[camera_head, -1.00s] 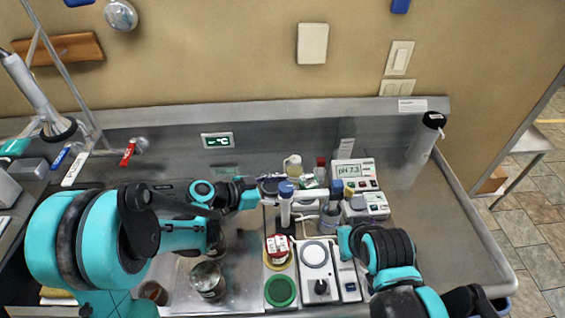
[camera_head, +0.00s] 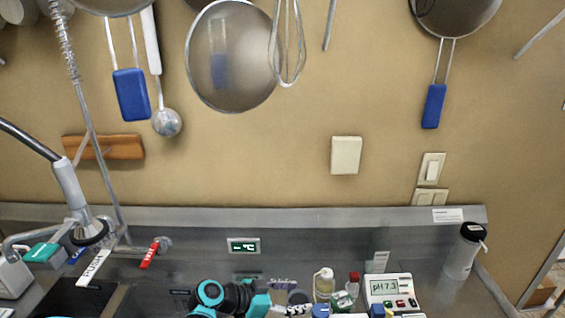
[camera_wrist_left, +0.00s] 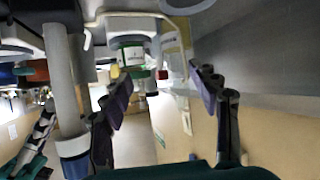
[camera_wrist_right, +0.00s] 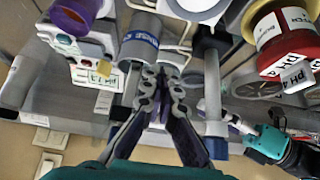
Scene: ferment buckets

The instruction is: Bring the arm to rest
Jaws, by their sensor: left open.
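My left gripper (camera_head: 298,297) is at the bottom edge of the head view, left of the bottles. In the left wrist view its two fingers (camera_wrist_left: 160,78) stand apart with nothing between them. It also shows in the right wrist view (camera_wrist_right: 236,122) at the right. The right arm is outside the head view.
A pH meter (camera_head: 391,286) and a small bottle with a pale cap (camera_head: 323,287) stand at the bottom right. A faucet (camera_head: 75,200) is at the left, a black-capped cylinder (camera_head: 465,252) at the right. Utensils hang on the wall above. Most of the counter is cut off.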

